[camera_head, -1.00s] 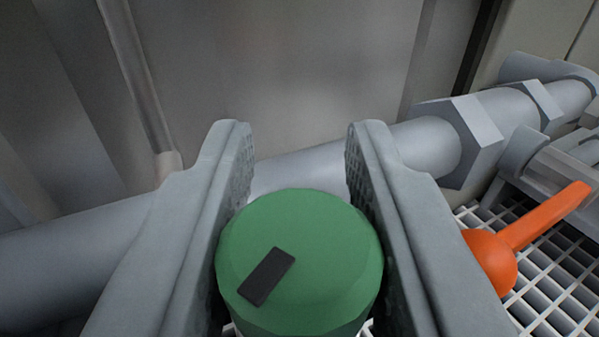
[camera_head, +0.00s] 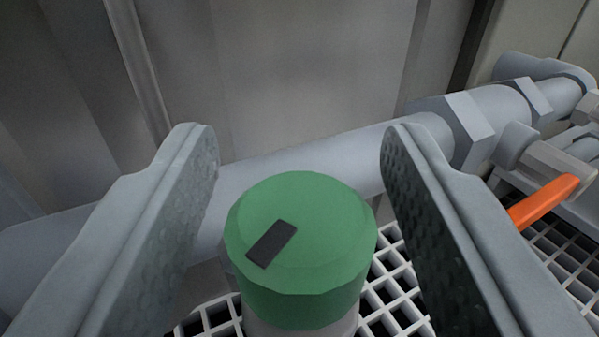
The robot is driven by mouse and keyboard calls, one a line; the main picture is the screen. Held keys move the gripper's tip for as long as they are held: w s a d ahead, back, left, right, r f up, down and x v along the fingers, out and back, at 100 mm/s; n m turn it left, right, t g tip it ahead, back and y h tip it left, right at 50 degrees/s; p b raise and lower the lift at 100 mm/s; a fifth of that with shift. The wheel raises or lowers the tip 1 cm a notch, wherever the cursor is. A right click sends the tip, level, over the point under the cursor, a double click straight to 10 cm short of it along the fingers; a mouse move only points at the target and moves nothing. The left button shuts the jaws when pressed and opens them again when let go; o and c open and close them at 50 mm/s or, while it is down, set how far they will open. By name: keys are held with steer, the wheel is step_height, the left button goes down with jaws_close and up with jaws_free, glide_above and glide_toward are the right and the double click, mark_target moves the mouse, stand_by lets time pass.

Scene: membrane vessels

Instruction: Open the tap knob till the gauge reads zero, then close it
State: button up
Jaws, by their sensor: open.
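The green tap knob (camera_head: 301,245) stands upright in the lower middle of the view, on a pale grey stem. A dark bar mark (camera_head: 272,244) on its top runs diagonally, from lower left to upper right. My gripper (camera_head: 297,145) is open, with one finger on each side of the knob. Clear gaps show between both fingers and the knob, so it is not held. No gauge is in view.
A thick grey pipe (camera_head: 290,163) with a hex fitting (camera_head: 462,125) runs behind the knob. An orange lever (camera_head: 543,201) is at the right, partly behind my right finger. White grating (camera_head: 392,287) lies below. A grey wall (camera_head: 310,70) closes the back.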

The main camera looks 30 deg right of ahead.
steer(key=v, duration=1.6)
steer(key=shift+s+a, duration=0.25)
steer(key=shift+s, duration=0.05)
steer(key=shift+w, duration=0.1)
